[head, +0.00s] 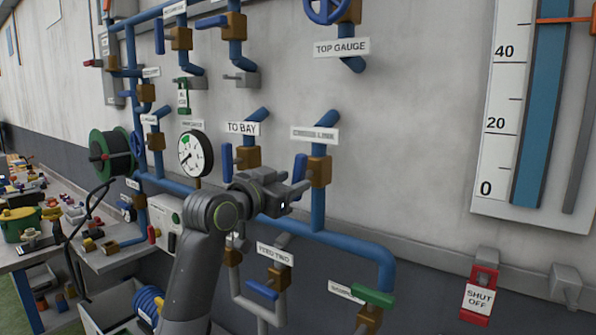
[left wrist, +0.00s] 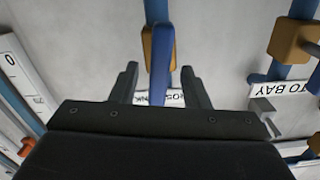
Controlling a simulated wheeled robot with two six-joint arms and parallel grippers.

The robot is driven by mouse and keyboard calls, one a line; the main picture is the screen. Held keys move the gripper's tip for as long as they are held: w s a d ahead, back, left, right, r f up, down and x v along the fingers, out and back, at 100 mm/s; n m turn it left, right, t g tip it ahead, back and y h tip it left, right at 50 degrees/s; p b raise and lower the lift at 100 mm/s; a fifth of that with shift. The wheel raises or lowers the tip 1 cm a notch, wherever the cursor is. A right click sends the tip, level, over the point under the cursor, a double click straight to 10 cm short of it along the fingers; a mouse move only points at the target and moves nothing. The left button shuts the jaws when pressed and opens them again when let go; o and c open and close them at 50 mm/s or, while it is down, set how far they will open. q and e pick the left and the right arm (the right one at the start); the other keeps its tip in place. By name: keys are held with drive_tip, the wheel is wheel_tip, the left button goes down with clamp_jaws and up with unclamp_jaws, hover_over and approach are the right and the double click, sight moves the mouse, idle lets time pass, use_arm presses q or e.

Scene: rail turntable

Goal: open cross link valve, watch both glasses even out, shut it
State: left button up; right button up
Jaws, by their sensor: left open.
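The cross link valve has a brown body (head: 320,172) on a blue pipe and a blue lever (head: 300,166) standing upright, along the pipe's line. Its label (head: 315,134) is just above. My left gripper (head: 292,187) is open at the lever's lower end. In the left wrist view the blue lever (left wrist: 161,62) lies between the two spread fingers (left wrist: 160,88), with gaps on both sides. One glass (head: 539,110) shows at the right, its visible length filled blue beside a scale marked 0, 20 and 40. No second glass is identifiable. My right gripper is out of view.
The TO BAY valve (head: 248,157) is close to the left of the cross link valve. Below are the FEED TWO valve (head: 278,278) and a green-handled valve (head: 372,297). A red SHUT OFF tag (head: 478,299) hangs lower right. The wall between valve and glass is bare.

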sight(295, 181)
use_arm(q)
drive_tip(key=shift+p+x, duration=0.45)
drive_tip(key=shift+x, duration=1.1)
clamp_jaws()
